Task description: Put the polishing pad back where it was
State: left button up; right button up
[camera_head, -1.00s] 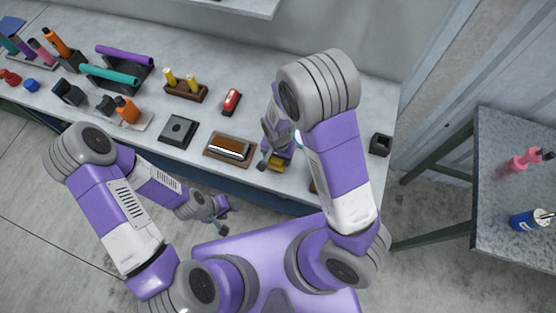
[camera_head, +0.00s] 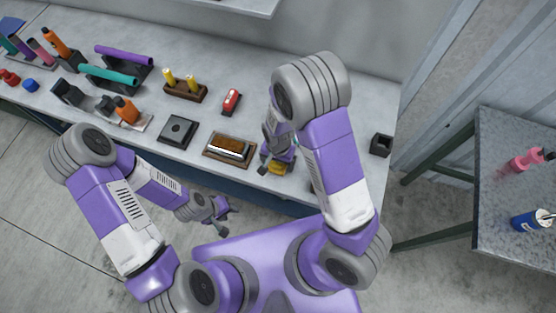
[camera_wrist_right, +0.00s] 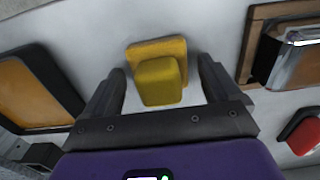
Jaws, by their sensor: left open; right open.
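A yellow pad with a raised block on it (camera_wrist_right: 160,80), which I take for the polishing pad, lies on the pale worktop in the right wrist view. In the head view the pad (camera_head: 279,168) is near the bench's front edge, partly covered by my right gripper (camera_head: 268,164). In the right wrist view my right gripper (camera_wrist_right: 162,92) is open, with its fingers apart on either side of the pad. I cannot tell whether they touch it. My left gripper (camera_head: 221,217) is open and empty in front of the bench.
A wooden tray (camera_head: 208,152) holding a metal-topped block is just left of the pad. A dark-framed orange panel (camera_wrist_right: 38,90) lies on its other side. A black square holder (camera_head: 178,130) and a red tool (camera_head: 231,101) are nearby. A small black box (camera_head: 380,145) stands right.

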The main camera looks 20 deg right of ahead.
jog(key=shift+r, duration=0.2)
notch_tip(320, 180, up, 12)
jog(key=p, duration=0.2)
jog(key=shift+p, duration=0.35)
jog(key=shift+s, duration=0.1)
